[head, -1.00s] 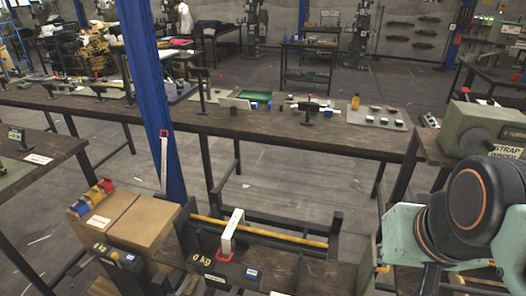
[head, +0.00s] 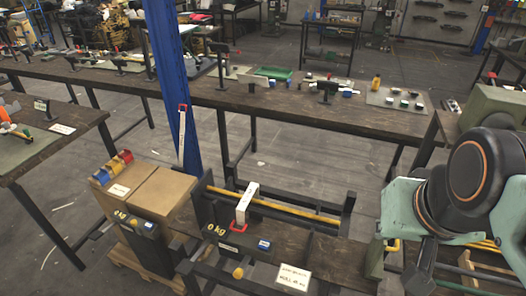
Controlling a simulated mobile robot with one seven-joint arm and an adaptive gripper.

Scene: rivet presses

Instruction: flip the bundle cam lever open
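A white upright bar (head: 246,203) with a red loop at its foot stands on a dark bench fixture (head: 215,212) marked "0 kg", low in the middle of the head view. A second, thinner white bar (head: 182,142) with a red loop at its top stands farther back by the blue post. Neither bar carries a readable name, so I cannot tell which is the bundle cam lever. My arm's teal and black links fill the right side. My gripper is not in view, and nothing is seen touching either bar.
Cardboard boxes (head: 160,195) with coloured bins (head: 111,168) stand left of the fixture. A blue post (head: 165,80) rises behind them. A yellow bar (head: 300,212) runs behind the fixture. A white placard (head: 293,277) lies in front. A long bench (head: 270,105) crosses behind, with open floor before it.

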